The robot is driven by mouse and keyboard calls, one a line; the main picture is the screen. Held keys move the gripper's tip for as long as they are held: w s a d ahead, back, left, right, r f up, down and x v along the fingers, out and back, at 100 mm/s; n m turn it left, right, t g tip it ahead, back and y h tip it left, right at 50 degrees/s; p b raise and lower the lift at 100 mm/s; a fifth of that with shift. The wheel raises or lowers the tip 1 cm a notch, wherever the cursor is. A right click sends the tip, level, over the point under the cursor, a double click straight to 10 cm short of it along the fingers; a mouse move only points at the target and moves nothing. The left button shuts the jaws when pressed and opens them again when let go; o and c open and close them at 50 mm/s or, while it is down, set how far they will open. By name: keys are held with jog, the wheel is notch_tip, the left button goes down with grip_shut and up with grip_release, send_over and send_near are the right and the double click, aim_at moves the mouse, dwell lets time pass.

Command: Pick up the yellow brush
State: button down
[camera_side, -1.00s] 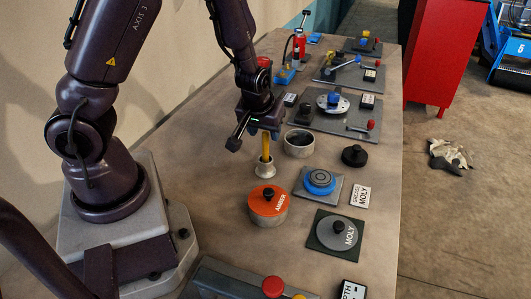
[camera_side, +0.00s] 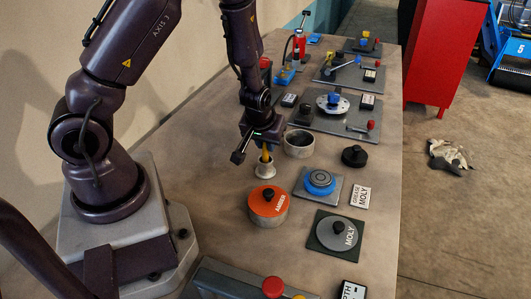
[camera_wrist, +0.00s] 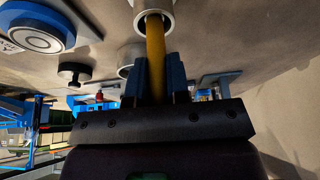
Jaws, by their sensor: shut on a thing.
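The yellow brush (camera_side: 266,153) stands upright in a small flared metal holder (camera_side: 265,170); only a short piece of its yellow handle shows between my gripper and the holder. My gripper (camera_side: 264,147) is directly above the holder. In the wrist view, the blue fingers (camera_wrist: 155,80) are shut on the yellow handle (camera_wrist: 155,55), one on each side. The handle's lower end enters the round holder (camera_wrist: 153,18), so the brush's tip is hidden inside.
An orange-lidded can (camera_side: 268,204) stands close in front of the holder. An open grey pot (camera_side: 298,144) stands just right of my gripper. A blue-ringed round piece on a plate (camera_side: 319,181) and a black knob (camera_side: 354,156) are farther right. Bare table lies left of the holder.

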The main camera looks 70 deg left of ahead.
jog(key=shift+r, duration=5)
jog(key=w+a, duration=0.5)
jog(key=w, duration=0.8)
notch_tip(320, 180, down, 6)
jog(key=shift+f, duration=0.25)
jog(key=shift+s+f, duration=0.15)
jog(key=shift+f, duration=0.45)
notch_tip(320, 180, up, 7)
